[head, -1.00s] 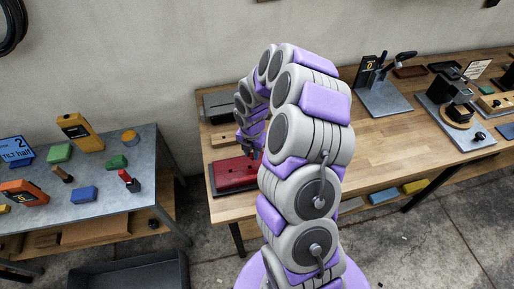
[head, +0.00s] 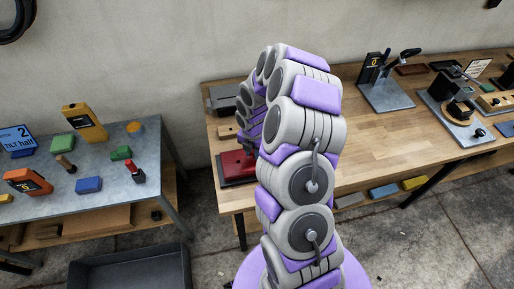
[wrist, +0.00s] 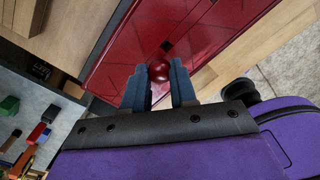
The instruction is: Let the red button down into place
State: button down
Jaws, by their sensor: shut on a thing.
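The red button (wrist: 158,71) is a small, round, dark red knob in the wrist view. It sits between the tips of my gripper (wrist: 160,82), which is shut on it. Behind it is the glossy red top of a box (wrist: 120,55), with dark lines and a dark patch near the button. I cannot tell whether the button touches this surface or is just above it. In the head view the red box (head: 232,166) is at the left end of the wooden bench. My arm hides its right part, and the button cannot be made out there.
The wooden bench (head: 400,130) carries a clamp on a grey plate (head: 385,95) and other fixtures at right. A grey table (head: 110,180) with coloured blocks and tools stands at left. A dark tray (head: 130,270) is on the floor.

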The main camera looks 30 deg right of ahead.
jog(key=shift+a+f, duration=0.1)
jog(key=shift+f, duration=0.1)
jog(key=d, duration=0.1)
jog(key=d+f, duration=0.1)
jog(key=d, duration=0.1)
jog(key=shift+f, duration=0.35)
jog(key=shift+a, duration=0.45)
jog(key=c, duration=0.8)
grip_release()
notch_tip(320, 180, up, 17)
jog(key=shift+w+r+p, duration=0.15)
jog(key=shift+p, duration=0.6)
